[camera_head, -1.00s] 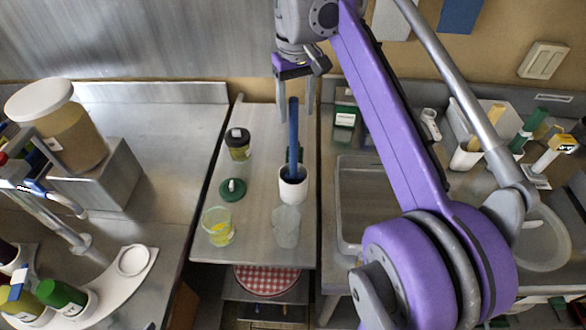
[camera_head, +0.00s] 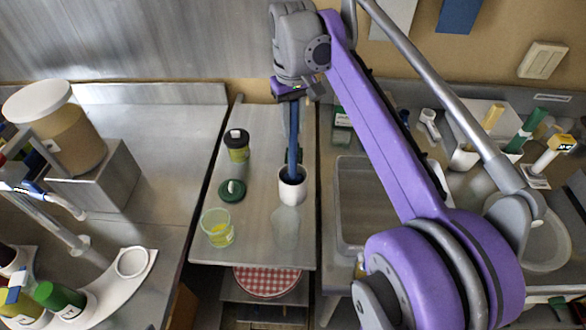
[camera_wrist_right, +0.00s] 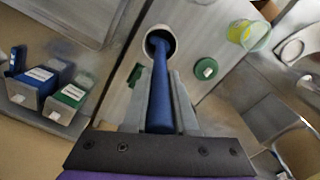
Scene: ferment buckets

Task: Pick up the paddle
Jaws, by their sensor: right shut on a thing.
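The blue paddle (camera_head: 293,138) stands nearly upright in the white cup (camera_head: 291,190) on the narrow middle counter. Its lower end is hidden inside the cup. My right gripper (camera_head: 292,96) is at the paddle's top end, shut on it. In the right wrist view the paddle (camera_wrist_right: 161,85) runs between the two grey fingers (camera_wrist_right: 162,115) down into the white cup (camera_wrist_right: 160,38). My left gripper is not in view.
A dark-lidded jar (camera_head: 237,146), a green lid (camera_head: 231,190) and a clear cup with yellow contents (camera_head: 218,228) stand left of the white cup. A clear glass (camera_head: 286,228) is just in front of it. A sink basin (camera_head: 362,200) lies to the right.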

